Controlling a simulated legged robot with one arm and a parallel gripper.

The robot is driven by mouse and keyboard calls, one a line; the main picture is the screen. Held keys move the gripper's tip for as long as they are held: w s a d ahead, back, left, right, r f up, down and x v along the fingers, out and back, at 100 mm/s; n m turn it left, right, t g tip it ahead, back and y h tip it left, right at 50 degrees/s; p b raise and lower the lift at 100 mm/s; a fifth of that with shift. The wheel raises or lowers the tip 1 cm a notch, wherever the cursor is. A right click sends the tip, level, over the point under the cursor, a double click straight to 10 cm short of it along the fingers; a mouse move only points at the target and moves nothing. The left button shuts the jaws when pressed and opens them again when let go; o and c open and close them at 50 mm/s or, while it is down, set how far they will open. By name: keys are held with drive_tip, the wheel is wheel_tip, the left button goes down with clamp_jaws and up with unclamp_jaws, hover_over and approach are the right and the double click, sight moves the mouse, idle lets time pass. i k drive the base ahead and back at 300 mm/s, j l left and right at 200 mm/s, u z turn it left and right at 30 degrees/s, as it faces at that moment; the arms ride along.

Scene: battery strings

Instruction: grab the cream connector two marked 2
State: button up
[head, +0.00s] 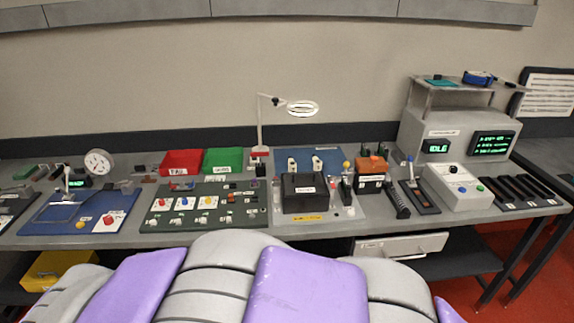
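No mark "2" can be read at this size. Several small pale pieces, which may be the connectors, stand in a row along the front of the dark green board (240,208); one of them is a pale piece (202,221). Two other cream-white upright pieces stand on the blue mat at the back, a left one (292,164) and a right one (317,163). I cannot tell which piece is connector two. My gripper is not in view; only my purple and grey body shows at the bottom.
A black box (305,193) stands mid-bench. Red (181,162) and green (223,160) trays lie behind the board. A ring lamp (302,108) rises at the back. A grey tester with a screen reading IDLE (438,147) stands right. A drawer (400,246) hangs under the bench edge.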

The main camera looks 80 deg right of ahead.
sight(292, 165)
drive_tip(key=z, duration=2.9)
